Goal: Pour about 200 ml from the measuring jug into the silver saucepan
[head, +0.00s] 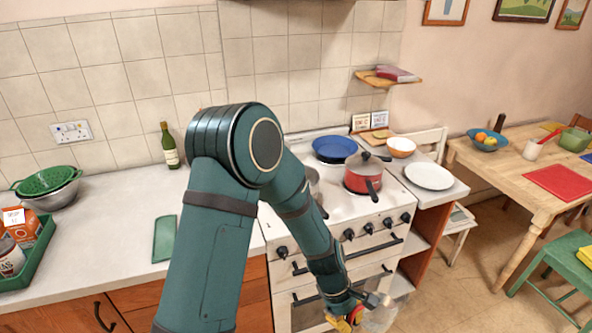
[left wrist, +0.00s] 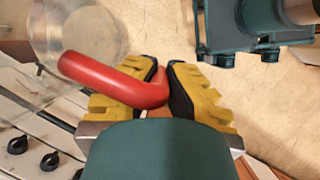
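The measuring jug is clear, with a red handle. In the left wrist view the jug (left wrist: 85,28) is at the upper left, with its handle between my left gripper's yellow fingers (left wrist: 165,88), which are closed on it. In the head view my left gripper (head: 348,320) is at the bottom edge, in front of the stove, and the jug (head: 380,318) shows only in part. Any liquid in it cannot be made out. The silver saucepan (head: 313,179) is on the stove, mostly hidden behind my left arm; its dark handle points forward. My right gripper is not in view.
A red lidded pot (head: 361,181) stands right of the saucepan, and a blue pan (head: 335,148) behind. A white plate (head: 429,176) and bowl (head: 401,147) are on the right counter. A green bottle (head: 170,147) and green board (head: 164,239) are on the left counter.

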